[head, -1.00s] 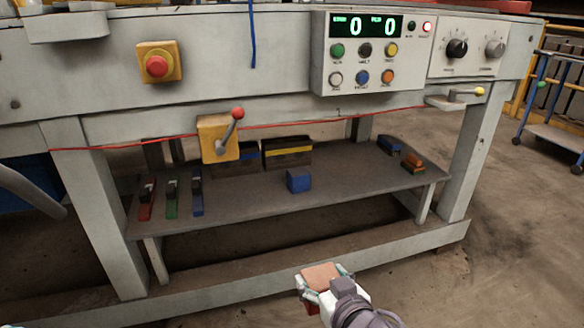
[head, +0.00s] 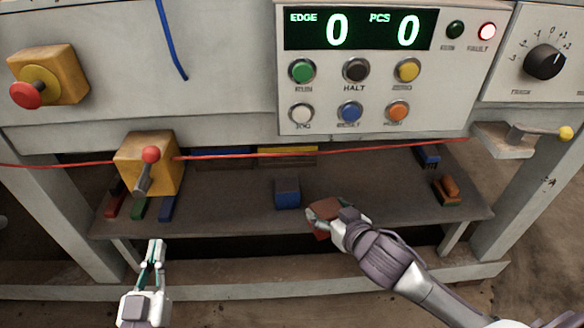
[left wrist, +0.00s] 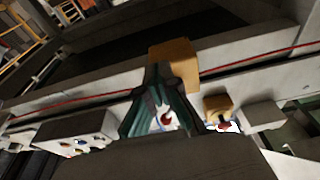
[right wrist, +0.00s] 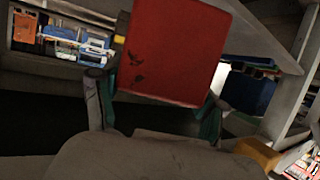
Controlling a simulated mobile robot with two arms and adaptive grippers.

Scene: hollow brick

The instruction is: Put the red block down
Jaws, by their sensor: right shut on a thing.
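The red block (head: 323,210) is held in my right gripper (head: 328,213), in front of the lower shelf's front edge, right of the blue block. In the right wrist view the red block (right wrist: 172,50) fills the upper middle, between the two fingers of the right gripper (right wrist: 152,105). My left gripper (head: 154,252) is empty, low at the left of the head view. Its fingers lie close together there, and in the left wrist view the left gripper (left wrist: 163,100) shows a gap between its fingers. I cannot see whether the red block touches the shelf.
The shelf (head: 235,208) carries a blue block (head: 287,193), an orange-topped brush (head: 446,190) and colored clamps (head: 167,208) at left. A yellow lever box (head: 147,167) and the control panel (head: 375,70) overhang it. Bare shelf lies right of the blue block.

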